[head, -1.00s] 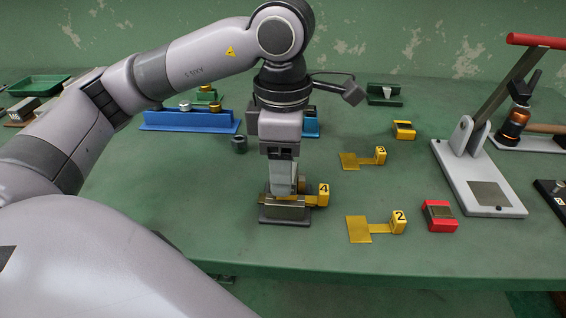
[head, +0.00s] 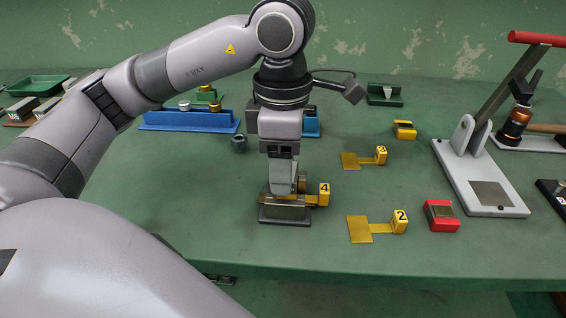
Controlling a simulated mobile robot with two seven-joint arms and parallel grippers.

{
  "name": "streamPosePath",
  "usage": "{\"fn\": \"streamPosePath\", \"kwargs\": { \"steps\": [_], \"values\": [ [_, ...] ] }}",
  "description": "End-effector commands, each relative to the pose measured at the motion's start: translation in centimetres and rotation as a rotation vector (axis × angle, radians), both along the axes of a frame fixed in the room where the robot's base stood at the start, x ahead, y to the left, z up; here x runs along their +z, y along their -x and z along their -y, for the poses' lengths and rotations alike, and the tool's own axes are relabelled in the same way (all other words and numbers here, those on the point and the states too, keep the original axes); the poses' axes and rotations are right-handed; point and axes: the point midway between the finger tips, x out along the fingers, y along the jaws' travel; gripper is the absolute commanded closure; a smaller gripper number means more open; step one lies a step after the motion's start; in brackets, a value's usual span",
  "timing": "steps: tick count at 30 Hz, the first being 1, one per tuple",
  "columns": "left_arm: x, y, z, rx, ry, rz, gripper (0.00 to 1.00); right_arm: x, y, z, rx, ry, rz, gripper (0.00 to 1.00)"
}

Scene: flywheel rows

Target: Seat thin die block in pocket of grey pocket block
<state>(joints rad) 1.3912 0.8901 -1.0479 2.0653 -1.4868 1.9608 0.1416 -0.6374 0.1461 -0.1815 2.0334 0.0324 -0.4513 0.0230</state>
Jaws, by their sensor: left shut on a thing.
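The grey pocket block (head: 284,214) stands on the green table near its front edge, below my left gripper. My left gripper (head: 283,193) points straight down with its fingertips at the top of this block. It is shut on a piece that I take to be the thin die block. The fingers and the block hide that piece, so I cannot tell how deep it sits in the pocket. A yellow tag marked 4 (head: 323,194) stands at the block's right side, with a brass strip reaching toward the block. My right gripper is not in view.
Brass plates with yellow tags 2 (head: 399,221) and 3 (head: 380,155) lie to the right. A red block (head: 440,215) and a lever press (head: 484,185) stand beyond. A blue rail (head: 190,121) and a dark ring (head: 239,143) are to the left.

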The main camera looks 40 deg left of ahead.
Motion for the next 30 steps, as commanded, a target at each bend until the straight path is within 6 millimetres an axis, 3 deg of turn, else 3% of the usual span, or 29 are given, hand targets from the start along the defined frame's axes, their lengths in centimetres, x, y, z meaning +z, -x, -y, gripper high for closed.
{"fn": "streamPosePath", "kwargs": {
  "steps": [30],
  "values": [
    [-0.38, -0.02, 0.03, 0.0, 0.002, 0.001, 0.9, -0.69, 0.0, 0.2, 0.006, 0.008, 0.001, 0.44]
  ]
}}
